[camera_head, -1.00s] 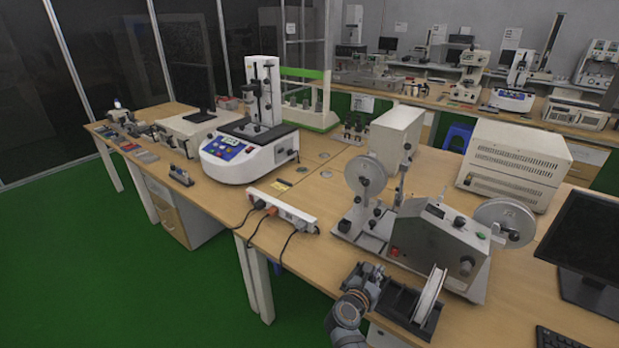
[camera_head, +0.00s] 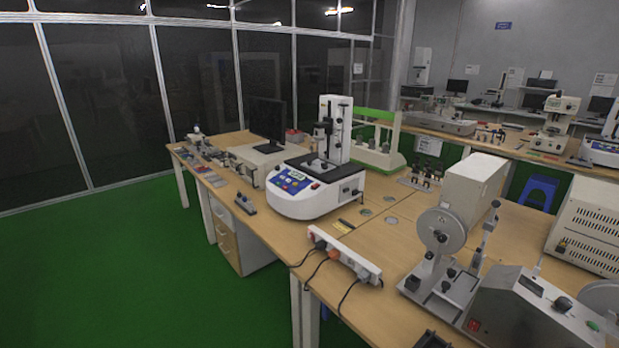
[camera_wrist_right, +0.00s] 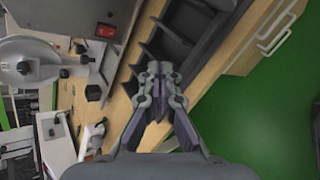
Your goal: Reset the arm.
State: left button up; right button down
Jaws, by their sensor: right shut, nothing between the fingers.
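My right gripper (camera_wrist_right: 159,70) shows in the right wrist view with its fingers together and nothing between them. Behind its fingertips is a black tray (camera_wrist_right: 188,22) with several compartments at the table edge. I cannot tell whether the gripper touches the tray. Neither gripper shows in the head view, and my left arm is in no view.
In the head view, a white tester (camera_head: 315,188) stands on the wooden table. A power strip (camera_head: 345,257) with cables lies near its front edge. A machine with a disc (camera_head: 440,230) stands at right. Green floor (camera_head: 120,285) is clear at left.

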jog(key=s+a+r+m+g+y, duration=0.2)
jog(key=s+a+m+y, duration=0.7)
jog(key=s+m, duration=0.35)
notch_tip(320, 180, down, 25)
jog(key=s+d+g+h, duration=0.1)
jog(key=s+g, duration=0.1)
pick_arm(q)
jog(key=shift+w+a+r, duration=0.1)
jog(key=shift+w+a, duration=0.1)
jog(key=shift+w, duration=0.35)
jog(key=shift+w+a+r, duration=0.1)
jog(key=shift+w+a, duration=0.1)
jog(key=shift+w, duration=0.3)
pick_arm(e)
jog(key=s+d+f, duration=0.1)
jog(key=s+f, duration=1.7)
jog(key=s, duration=0.1)
jog(key=shift+s+d+g, duration=0.15)
jog(key=shift+d+g, duration=0.15)
jog(key=shift+g, duration=0.1)
